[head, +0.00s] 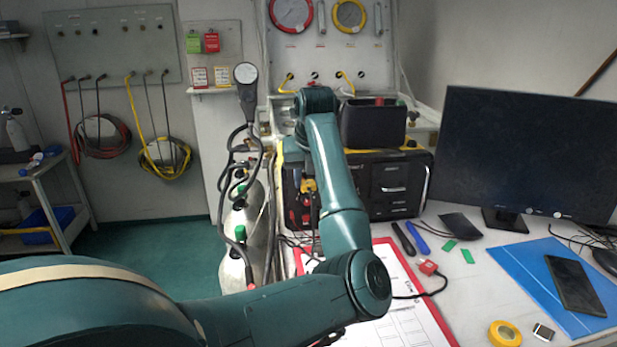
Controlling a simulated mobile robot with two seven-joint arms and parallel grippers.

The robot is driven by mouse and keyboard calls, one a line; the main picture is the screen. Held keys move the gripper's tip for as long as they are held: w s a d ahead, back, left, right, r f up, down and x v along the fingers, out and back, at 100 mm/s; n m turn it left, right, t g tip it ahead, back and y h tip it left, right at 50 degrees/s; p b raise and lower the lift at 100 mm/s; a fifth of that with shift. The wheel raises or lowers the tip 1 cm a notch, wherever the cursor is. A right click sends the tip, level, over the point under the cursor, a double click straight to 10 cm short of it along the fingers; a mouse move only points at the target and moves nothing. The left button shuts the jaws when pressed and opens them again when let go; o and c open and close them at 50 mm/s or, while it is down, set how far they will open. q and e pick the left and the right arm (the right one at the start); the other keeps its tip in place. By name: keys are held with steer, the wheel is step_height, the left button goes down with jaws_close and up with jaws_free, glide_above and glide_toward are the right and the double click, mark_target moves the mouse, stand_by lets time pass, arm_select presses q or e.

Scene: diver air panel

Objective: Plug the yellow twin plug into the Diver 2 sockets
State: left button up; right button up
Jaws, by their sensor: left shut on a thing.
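My left arm reaches in from the lower left, bends at the elbow and runs up to its wrist in front of the black unit (397,190). My left gripper (310,198) hangs at the unit's left front, small and largely hidden by my forearm. It is shut on the yellow twin plug (308,185), of which only a small yellow patch shows. Red parts show just below it. The Diver 2 sockets cannot be made out, and whether the plug touches them cannot be told. My right gripper is not in view.
A red plug (428,267) with a black cable lies on the desk by a red-edged clipboard (438,318). A monitor (530,150) stands at right. A black bin (374,125) sits on the unit. Gas cylinders (240,215) and hoses stand left of the desk.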

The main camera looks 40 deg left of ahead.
arm_select(q)
steer(key=shift+c, duration=0.7)
steer(key=o, duration=0.3)
steer(key=c, duration=0.5)
steer(key=shift+o, duration=0.2)
steer(key=shift+d, duration=0.1)
steer(key=shift+s+d+b, duration=0.55)
steer(key=shift+s+d, duration=0.5)
steer(key=shift+d, duration=0.15)
steer(key=shift+s, duration=0.1)
